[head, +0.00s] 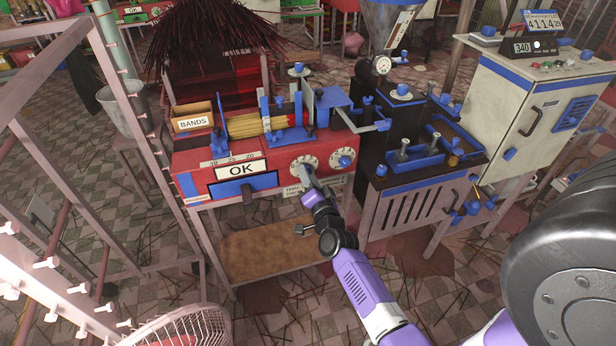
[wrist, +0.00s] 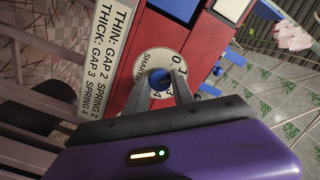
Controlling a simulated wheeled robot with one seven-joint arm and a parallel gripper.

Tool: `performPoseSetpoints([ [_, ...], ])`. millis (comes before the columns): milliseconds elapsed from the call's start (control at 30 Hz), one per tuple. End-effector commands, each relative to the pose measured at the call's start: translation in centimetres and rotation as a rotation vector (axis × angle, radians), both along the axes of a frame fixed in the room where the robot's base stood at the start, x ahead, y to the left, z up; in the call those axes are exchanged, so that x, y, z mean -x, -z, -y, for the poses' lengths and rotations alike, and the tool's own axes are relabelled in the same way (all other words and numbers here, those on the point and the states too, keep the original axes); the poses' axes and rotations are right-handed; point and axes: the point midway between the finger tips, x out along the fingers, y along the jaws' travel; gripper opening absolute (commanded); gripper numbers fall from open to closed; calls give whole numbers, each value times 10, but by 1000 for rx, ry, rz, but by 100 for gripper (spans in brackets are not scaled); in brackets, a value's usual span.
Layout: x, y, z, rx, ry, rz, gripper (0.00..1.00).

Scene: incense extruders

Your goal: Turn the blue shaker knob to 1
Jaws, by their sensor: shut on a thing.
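The blue shaker knob (wrist: 160,81) sits at the centre of a white dial (wrist: 146,60) marked SHAKER, with numbers such as 0 and 1 around it. My gripper (wrist: 161,84) has its two grey fingers on either side of the knob and is shut on it. Where the knob points cannot be read. In the head view my gripper (head: 306,175) reaches up to the left of two white dials (head: 295,164) on the front of the red machine (head: 222,158); there the gripper covers most of the knob.
A second dial with a blue knob (head: 344,161) is close on the right. An OK sign (head: 241,170) and blue drawer front (head: 250,185) are to the left. A label about thin and thick settings (wrist: 108,55) is beside the dial. A dark machine with blue trays (head: 440,150) stands at right.

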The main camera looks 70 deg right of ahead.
Motion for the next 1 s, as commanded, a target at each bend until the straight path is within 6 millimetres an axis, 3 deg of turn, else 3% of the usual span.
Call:
performPoseSetpoints([
  [567,1,1,0,-28,1,30,0],
  [600,1,1,0,-28,1,30,33],
  [700,1,1,0,-27,1,31,51],
  [1000,1,0,0,-27,1,31,51],
])
